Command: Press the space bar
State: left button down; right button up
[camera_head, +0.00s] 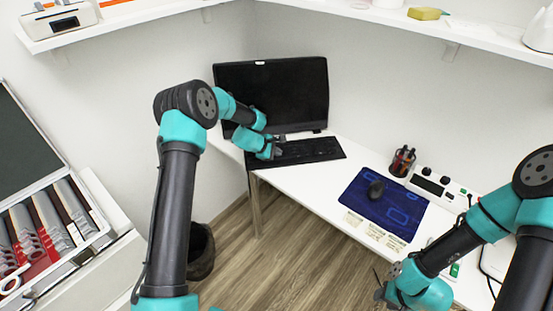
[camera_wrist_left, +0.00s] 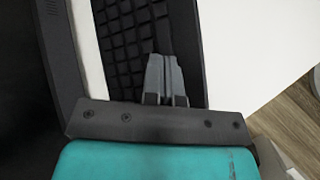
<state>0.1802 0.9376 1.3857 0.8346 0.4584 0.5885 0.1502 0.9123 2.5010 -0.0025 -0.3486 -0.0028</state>
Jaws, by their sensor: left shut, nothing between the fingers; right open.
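A black keyboard (camera_head: 312,152) lies on the white desk below the monitor. It also shows in the left wrist view (camera_wrist_left: 122,35), where several rows of keys run beyond my fingers. My left gripper (camera_head: 277,149) is shut and empty at the left part of the keyboard. In the left wrist view my left gripper (camera_wrist_left: 166,62) has its fingers together over the keyboard; I cannot tell whether they touch it. The space bar cannot be made out for certain. My right gripper (camera_head: 383,286) is open near the desk's front edge, far from the keyboard.
A black monitor (camera_head: 290,95) stands behind the keyboard. To the right are a blue mat (camera_head: 355,203) with a dark mouse (camera_head: 376,190), a pen holder (camera_head: 402,161) and a white device (camera_head: 436,186). Paper notes (camera_head: 372,231) lie at the front edge. The desk between keyboard and mat is clear.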

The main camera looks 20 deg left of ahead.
aim_at(277, 159)
pick_arm(q)
jog(key=shift+f, duration=0.3)
jog(key=shift+f, duration=0.45)
dwell(0.8)
dwell(0.4)
jog(key=shift+r, duration=0.9)
jog(key=shift+r, duration=0.15)
jog(key=shift+r, duration=2.35)
jog(key=shift+s, duration=0.1)
